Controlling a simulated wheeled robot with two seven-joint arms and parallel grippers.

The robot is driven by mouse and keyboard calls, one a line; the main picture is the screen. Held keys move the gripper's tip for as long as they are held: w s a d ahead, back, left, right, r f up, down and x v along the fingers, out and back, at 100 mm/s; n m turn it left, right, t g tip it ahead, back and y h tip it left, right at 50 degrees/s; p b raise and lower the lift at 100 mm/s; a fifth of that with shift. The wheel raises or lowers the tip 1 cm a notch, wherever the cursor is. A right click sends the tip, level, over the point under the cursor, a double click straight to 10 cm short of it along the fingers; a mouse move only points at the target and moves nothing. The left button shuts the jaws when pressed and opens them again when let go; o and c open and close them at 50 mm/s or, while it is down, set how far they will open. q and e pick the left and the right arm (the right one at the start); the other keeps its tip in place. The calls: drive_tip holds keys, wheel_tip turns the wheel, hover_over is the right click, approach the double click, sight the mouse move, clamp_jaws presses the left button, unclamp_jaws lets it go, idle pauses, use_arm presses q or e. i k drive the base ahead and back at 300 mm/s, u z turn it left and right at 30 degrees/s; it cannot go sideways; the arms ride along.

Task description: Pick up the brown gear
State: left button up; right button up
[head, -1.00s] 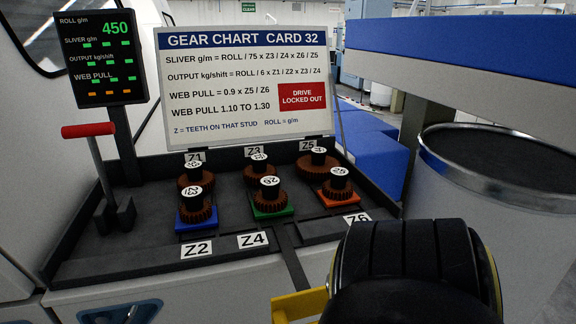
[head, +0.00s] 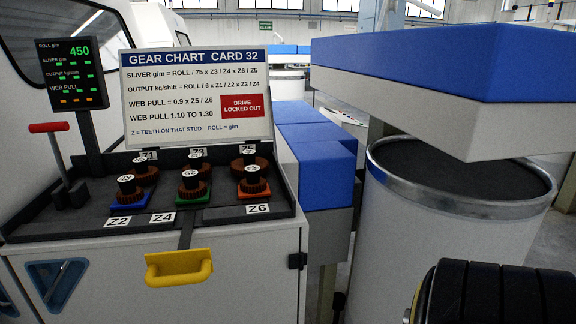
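Several brown gears sit on studs on the dark tray (head: 90,222) of the machine at the left. In the front row, one gear (head: 129,197) is over a blue square, one (head: 192,191) over a green square and one (head: 253,187) over an orange square. Behind them are a back left gear (head: 145,176), a back middle gear and a back right gear (head: 262,163). The brown shades look alike, so I cannot tell one gear as the brown gear. Neither gripper is in view.
A gear chart board (head: 195,98) and a display (head: 72,72) stand behind the tray. A red-handled lever (head: 50,128) is at its left, and a yellow handle (head: 178,268) below. A large can (head: 450,225) stands right, under a blue-topped overhang (head: 430,65).

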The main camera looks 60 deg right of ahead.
sight(236, 167)
drive_tip(key=z, duration=0.95)
drive_tip(key=i, duration=0.35)
